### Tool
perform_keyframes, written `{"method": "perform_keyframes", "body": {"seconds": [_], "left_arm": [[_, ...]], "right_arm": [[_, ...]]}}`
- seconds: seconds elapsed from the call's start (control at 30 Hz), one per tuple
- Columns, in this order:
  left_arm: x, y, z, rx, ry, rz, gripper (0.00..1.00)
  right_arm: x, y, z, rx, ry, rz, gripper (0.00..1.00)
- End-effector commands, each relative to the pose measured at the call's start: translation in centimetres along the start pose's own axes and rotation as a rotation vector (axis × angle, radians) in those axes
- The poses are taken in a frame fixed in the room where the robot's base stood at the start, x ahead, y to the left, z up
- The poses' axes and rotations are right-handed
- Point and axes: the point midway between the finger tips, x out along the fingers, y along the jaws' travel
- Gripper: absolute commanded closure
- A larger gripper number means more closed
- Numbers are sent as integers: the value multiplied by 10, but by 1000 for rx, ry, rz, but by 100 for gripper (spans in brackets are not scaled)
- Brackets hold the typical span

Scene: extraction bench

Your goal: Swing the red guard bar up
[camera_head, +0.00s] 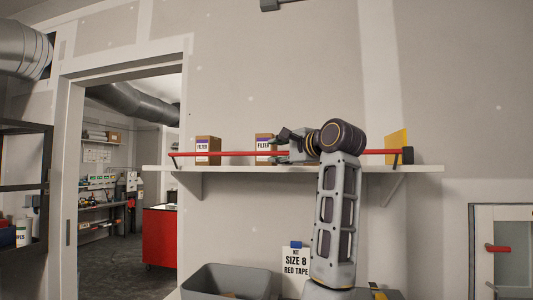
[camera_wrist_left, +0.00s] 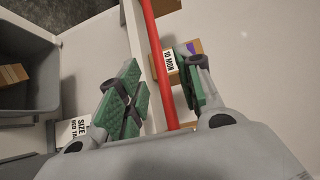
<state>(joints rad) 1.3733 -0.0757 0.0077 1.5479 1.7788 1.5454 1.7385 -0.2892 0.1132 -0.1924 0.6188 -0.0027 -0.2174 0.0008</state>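The red guard bar (camera_head: 235,154) lies level along the front of the wall shelf (camera_head: 230,168), with a black mount (camera_head: 407,155) at its right end. My left gripper (camera_head: 284,143) is at the bar, right of its middle, and hides part of it. In the left wrist view the bar (camera_wrist_left: 156,50) runs between the two green-padded fingers of my left gripper (camera_wrist_left: 160,88). The fingers are spread, with a gap on each side of the bar. My right gripper is not in view.
Two filter boxes (camera_head: 208,150) (camera_head: 264,146) stand on the shelf behind the bar. A grey bin (camera_head: 228,282) and a "SIZE 8 RED TAPE" sign (camera_head: 296,265) are below. A doorway opens at left.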

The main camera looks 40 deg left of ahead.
Motion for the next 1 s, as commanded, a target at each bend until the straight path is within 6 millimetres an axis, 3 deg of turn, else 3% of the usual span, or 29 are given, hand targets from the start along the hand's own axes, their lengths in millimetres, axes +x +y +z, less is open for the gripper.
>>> {"method": "perform_keyframes", "body": {"seconds": [0.37,0.6,0.8,1.0], "left_arm": [[40,-1,1,1,-3,0,65],[61,-1,0,1,-1,0,65],[71,0,0,2,0,0,65],[73,0,0,1,0,0,65]], "right_arm": [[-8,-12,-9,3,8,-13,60],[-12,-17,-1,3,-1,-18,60],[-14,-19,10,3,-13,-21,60],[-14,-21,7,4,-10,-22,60]]}}
